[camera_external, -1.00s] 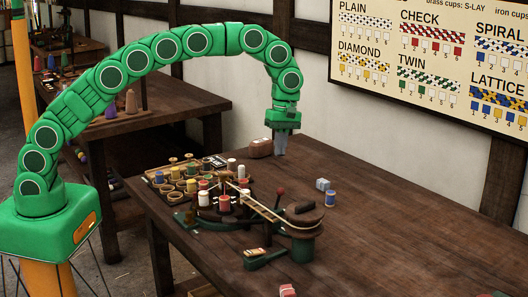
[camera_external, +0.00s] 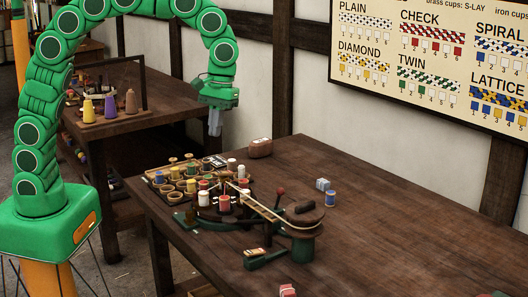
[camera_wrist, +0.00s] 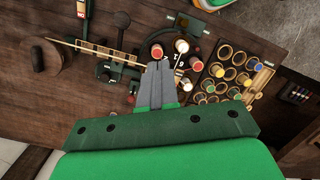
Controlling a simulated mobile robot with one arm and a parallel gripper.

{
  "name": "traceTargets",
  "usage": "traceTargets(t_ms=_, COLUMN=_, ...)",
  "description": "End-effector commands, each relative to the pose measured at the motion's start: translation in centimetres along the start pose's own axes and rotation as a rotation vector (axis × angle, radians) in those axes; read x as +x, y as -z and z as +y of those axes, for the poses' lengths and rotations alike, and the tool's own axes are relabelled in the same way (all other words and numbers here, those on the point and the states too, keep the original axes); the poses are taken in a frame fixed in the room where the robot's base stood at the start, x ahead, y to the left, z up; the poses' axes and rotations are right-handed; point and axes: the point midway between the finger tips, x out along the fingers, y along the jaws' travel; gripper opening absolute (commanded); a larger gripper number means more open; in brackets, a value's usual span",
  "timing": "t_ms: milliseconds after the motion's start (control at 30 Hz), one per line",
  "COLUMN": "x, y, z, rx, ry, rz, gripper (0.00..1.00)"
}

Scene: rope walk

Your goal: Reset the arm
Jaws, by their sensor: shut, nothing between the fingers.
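My green arm arches up from its base at the left of the external view. My gripper (camera_external: 215,130) hangs pointing down in front of the pale wall, above and behind the back left corner of the front table (camera_external: 400,222). It is shut and empty, apart from everything on the table. In the wrist view my gripper (camera_wrist: 158,68) shows its grey fingers together, with the table and its bobbins beyond the tips.
A braiding device (camera_external: 302,240) with bobbins, and a tray of ring cups (camera_external: 166,187), stand on the front table. A brown block (camera_external: 260,147) lies near its back edge. A second table (camera_external: 160,115) with cones stands behind. The table's right side is mostly clear.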

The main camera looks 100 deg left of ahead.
Motion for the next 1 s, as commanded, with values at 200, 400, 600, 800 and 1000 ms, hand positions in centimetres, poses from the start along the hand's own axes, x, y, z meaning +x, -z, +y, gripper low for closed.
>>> traceTargets(t_ms=200, x=-0.4, y=-3.8, z=-3.8, rx=0.177, ry=0.012, rz=0.013, gripper=0.0)
traceTargets(t_ms=400, x=-0.4, y=-7.0, z=-7.5, rx=0.339, ry=0.025, rz=0.023, gripper=0.0)
traceTargets(t_ms=600, x=0.0, y=-9.9, z=-11.6, rx=0.501, ry=0.041, rz=0.03, gripper=0.0)
traceTargets(t_ms=800, x=0.9, y=-12.4, z=-15.7, rx=0.663, ry=0.056, rz=0.038, gripper=0.0)
traceTargets(t_ms=1000, x=2.1, y=-14.7, z=-19.9, rx=0.823, ry=0.076, rz=0.041, gripper=0.0)
